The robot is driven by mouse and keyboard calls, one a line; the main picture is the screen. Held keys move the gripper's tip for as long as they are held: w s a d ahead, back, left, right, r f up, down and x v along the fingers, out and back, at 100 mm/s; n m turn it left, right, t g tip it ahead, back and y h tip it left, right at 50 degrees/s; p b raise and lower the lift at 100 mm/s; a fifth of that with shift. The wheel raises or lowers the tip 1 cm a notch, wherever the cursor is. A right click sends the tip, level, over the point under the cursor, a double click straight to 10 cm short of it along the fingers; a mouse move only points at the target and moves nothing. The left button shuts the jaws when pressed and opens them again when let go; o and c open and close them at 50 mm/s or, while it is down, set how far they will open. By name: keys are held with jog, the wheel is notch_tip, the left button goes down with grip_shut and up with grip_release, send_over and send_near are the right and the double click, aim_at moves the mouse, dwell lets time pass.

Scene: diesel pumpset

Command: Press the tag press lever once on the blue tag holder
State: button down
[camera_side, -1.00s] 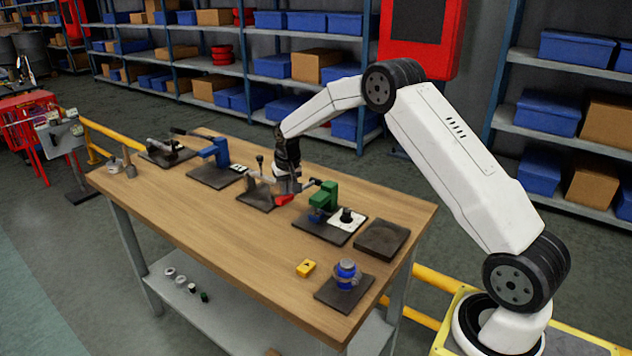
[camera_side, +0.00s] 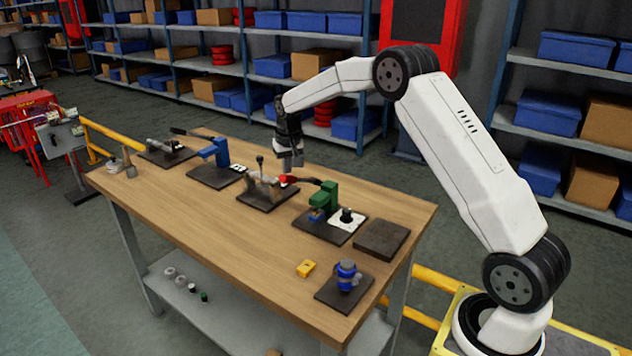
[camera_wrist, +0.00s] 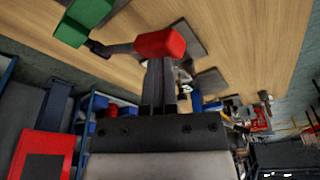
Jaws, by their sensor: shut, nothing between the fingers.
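The green press (camera_side: 328,196) stands on a dark plate on the bench, and it also shows in the wrist view (camera_wrist: 84,18). A blue piece (camera_side: 317,214), which looks like the blue tag holder, sits low under its head. The press lever points left, roughly level, and ends in a red grip (camera_side: 288,180). In the wrist view the red grip (camera_wrist: 162,44) is just beyond my fingertips. My gripper (camera_side: 291,165) is shut and empty above the grip, seemingly apart from it. The fingers also show in the wrist view (camera_wrist: 160,66). The contact under the press head is too small to make out.
A clamp-like fixture (camera_side: 263,187) stands close left of the grip. A blue press (camera_side: 219,150) is farther left. The front left bench top is clear.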

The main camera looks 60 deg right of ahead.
notch_tip(320, 180, up, 7)
jog(key=shift+d+f, duration=0.15)
jog(key=shift+d, duration=0.25)
dwell(0.4)
dwell(0.5)
jog(key=shift+s+a+f, duration=0.1)
jog(key=shift+s+a, duration=0.1)
jog(key=shift+a, duration=0.2)
jog(key=s+a+f+n, duration=0.2)
jog(key=s+a, duration=0.4)
jog(key=s, duration=0.3)
jog(key=s+a+f+n, duration=0.2)
jog(key=s+a+f, duration=0.2)
jog(key=s, duration=0.5)
jog(key=s+a+f+n+y, duration=0.1)
jog(key=s+a+f+n, duration=0.1)
jog(key=s+a, duration=0.6)
jog(key=shift+s+a+f+t, duration=0.3)
jog(key=shift+s+f, duration=0.35)
jog(key=shift+s, duration=0.35)
